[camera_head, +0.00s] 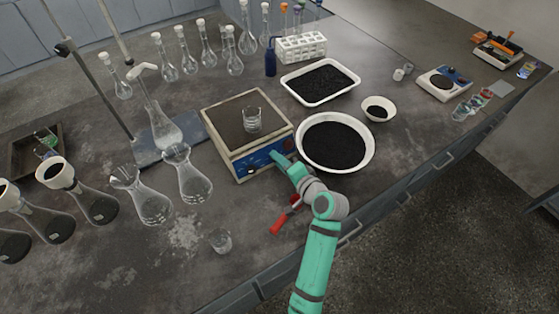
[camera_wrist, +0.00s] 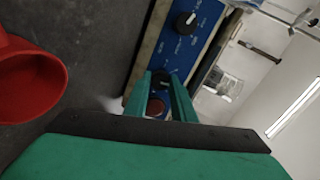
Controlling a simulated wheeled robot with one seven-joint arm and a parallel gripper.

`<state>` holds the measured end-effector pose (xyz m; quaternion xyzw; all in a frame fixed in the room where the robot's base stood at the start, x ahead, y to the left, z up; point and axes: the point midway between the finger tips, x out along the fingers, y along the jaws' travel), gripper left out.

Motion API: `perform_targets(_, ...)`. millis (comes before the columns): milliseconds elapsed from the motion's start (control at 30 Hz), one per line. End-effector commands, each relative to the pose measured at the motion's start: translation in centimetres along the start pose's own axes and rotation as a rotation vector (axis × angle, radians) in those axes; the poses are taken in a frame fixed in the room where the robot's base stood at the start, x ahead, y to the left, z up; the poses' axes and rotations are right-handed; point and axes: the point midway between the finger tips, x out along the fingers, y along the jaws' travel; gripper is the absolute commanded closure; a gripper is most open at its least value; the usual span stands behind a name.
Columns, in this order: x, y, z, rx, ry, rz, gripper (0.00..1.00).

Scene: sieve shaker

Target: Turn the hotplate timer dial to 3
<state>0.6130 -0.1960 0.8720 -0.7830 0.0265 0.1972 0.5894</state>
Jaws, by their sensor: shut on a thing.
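The hotplate (camera_head: 222,122) stands on the bench with a dark top and a blue front panel (camera_head: 250,166). In the wrist view the blue panel (camera_wrist: 181,50) carries a black dial with a white mark (camera_wrist: 185,20) at the top. A second dark dial (camera_wrist: 160,78) sits between my gripper's fingertips (camera_wrist: 166,82). My gripper (camera_head: 278,158) reaches the right end of the panel and is shut on this dial. A red round button (camera_wrist: 155,107) shows between the fingers. The panel lettering is too small to read, so the dial's setting cannot be told.
A glass beaker (camera_head: 252,120) stands on the hotplate. A bowl of black grains (camera_head: 369,151) stands close right of my gripper. A red-handled tool (camera_head: 281,222) lies below my arm. Several flasks (camera_head: 192,186) stand to the left. A red object (camera_wrist: 30,85) shows in the wrist view.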

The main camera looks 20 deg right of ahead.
Motion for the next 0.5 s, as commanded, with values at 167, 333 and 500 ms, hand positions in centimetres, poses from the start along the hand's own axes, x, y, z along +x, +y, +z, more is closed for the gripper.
perform_targets(167, -0.06, 0.0, -0.12, 0.167, 0.01, -0.001, 0.99)
perform_targets(333, -0.06, 0.01, -0.1, 0.329, 0.015, -0.001, 0.99)
perform_targets(500, -0.06, 0.02, -0.1, 0.486, 0.021, -0.001, 0.99)
